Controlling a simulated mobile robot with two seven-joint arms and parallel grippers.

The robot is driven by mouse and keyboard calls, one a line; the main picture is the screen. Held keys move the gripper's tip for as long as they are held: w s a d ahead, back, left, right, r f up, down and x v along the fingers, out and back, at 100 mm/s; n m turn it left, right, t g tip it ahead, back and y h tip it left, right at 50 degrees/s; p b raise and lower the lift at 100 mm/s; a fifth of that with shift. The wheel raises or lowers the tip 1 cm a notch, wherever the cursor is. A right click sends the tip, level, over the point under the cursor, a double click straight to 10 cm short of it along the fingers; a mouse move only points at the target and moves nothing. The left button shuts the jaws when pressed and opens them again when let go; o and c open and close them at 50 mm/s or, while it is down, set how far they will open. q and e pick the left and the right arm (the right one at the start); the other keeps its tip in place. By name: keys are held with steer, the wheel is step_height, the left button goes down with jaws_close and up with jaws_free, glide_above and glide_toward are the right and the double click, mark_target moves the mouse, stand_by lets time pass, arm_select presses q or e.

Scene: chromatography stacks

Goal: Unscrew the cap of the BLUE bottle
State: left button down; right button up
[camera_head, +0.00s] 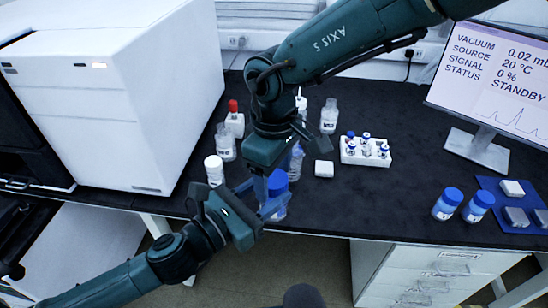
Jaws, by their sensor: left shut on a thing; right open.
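A bottle with a blue cap (278,181) is by the counter's front edge, partly hidden by both grippers. My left gripper (268,208) reaches in from the lower left and is shut on this bottle below its cap. I cannot tell whether the bottle is lifted off the counter. My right gripper (268,184) comes down from above and is open, with its fingers at the cap. Whether they touch the cap is unclear.
Left of the grippers stand a white-capped bottle (214,170), a clear bottle (225,143) and a red-topped bottle (235,122). A white vial rack (347,156) is behind right. Two blue-capped bottles (447,204) (478,207), a blue mat (493,184) and a monitor (478,150) are at right.

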steer(key=shift+f, duration=0.25)
steer(key=c, duration=0.9)
steer(key=o, duration=1)
